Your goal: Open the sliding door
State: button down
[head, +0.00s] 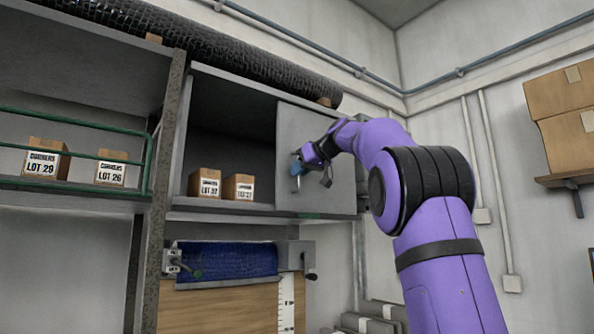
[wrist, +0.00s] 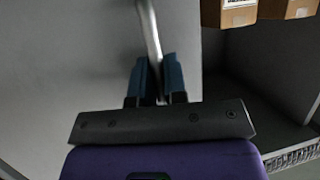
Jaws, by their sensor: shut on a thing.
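The sliding door (head: 312,131) is a grey panel covering the right part of the cupboard (head: 240,82). The left part of the cupboard is open, with a dark interior. In the wrist view the door (wrist: 62,55) fills the left side. Its handle (wrist: 149,35) is a pale metal bar running between my fingers. My gripper (head: 297,166) is at the door's left part, with blue fingertips. In the wrist view my gripper (wrist: 157,80) is shut on the handle. The handle's lower end is hidden by the fingers and gripper body.
Two boxes (head: 204,183) (head: 238,187) stand inside the open part. Two more boxes stand behind a green rail (head: 75,152) on the left shelf. A blue roll (head: 228,260) hangs below. Stacked cartons (head: 560,105) sit on the right wall shelf.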

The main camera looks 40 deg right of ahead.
jog(key=shift+f, duration=0.1)
jog(key=c, duration=1.5)
grip_release()
jog(key=shift+o, duration=0.2)
jog(key=v, duration=1)
jog(key=shift+s+r, duration=0.25)
jog(key=shift+s, duration=0.1)
